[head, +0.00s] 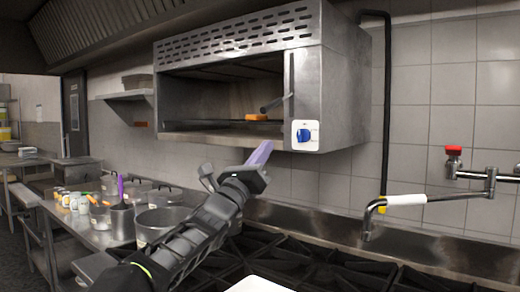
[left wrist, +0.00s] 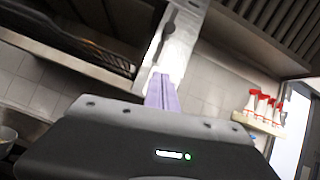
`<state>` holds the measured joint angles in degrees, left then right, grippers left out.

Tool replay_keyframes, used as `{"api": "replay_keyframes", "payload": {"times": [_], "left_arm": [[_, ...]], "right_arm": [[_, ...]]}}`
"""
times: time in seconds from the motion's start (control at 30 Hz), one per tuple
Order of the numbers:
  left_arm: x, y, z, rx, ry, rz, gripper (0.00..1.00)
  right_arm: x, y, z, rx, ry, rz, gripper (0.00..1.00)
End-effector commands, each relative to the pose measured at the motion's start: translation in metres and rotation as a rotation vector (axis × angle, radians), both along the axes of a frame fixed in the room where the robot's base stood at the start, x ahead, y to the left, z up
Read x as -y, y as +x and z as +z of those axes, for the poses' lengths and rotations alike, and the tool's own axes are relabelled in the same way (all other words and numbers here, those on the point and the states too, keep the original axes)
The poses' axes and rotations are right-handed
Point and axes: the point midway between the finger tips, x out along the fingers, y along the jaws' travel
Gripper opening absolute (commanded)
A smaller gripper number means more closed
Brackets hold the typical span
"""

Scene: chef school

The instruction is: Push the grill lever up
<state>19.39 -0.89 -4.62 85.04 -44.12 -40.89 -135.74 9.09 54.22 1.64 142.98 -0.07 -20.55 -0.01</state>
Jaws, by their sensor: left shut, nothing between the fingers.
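The grill (head: 345,80) is a steel wall-mounted box with an open front; part of it shows at the upper left in the left wrist view (left wrist: 75,30). Its lever (head: 276,103) is a dark handle sticking out to the left from the upright slot near the right edge of the front. My left gripper (head: 261,153), with purple fingers, is shut and empty. In the head view its fingertips appear below and slightly left of the lever, with a visible gap. The fingers also show in the left wrist view (left wrist: 162,90), pointing towards the grill. My right gripper is out of view.
A blue knob on a white plate (head: 304,135) sits just below the slot. An orange item (head: 256,117) is at the grill opening. Burner grates (head: 330,265) lie below. A pot-filler tap (head: 405,200) stands out at the right; pots (head: 160,220) stand at the left.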

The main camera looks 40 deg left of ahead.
Motion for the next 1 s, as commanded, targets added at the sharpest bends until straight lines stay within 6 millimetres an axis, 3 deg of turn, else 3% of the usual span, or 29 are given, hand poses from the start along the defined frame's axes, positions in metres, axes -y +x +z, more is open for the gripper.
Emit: {"api": "replay_keyframes", "payload": {"times": [0.03,0.3,0.53,1.0], "left_arm": [[0.0,0.01,0.01,-0.002,-0.001,-0.001,0.0],[-0.004,0.055,0.042,-0.001,-0.001,-0.001,0.0],[-0.01,0.041,0.069,0.001,0.001,0.001,0.0],[-0.011,0.039,0.072,-0.001,0.0,0.0,0.0]], "right_arm": [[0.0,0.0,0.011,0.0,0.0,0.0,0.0],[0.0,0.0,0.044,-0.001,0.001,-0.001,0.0],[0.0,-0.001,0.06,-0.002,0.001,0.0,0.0],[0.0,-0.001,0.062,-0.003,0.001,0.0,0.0]]}}
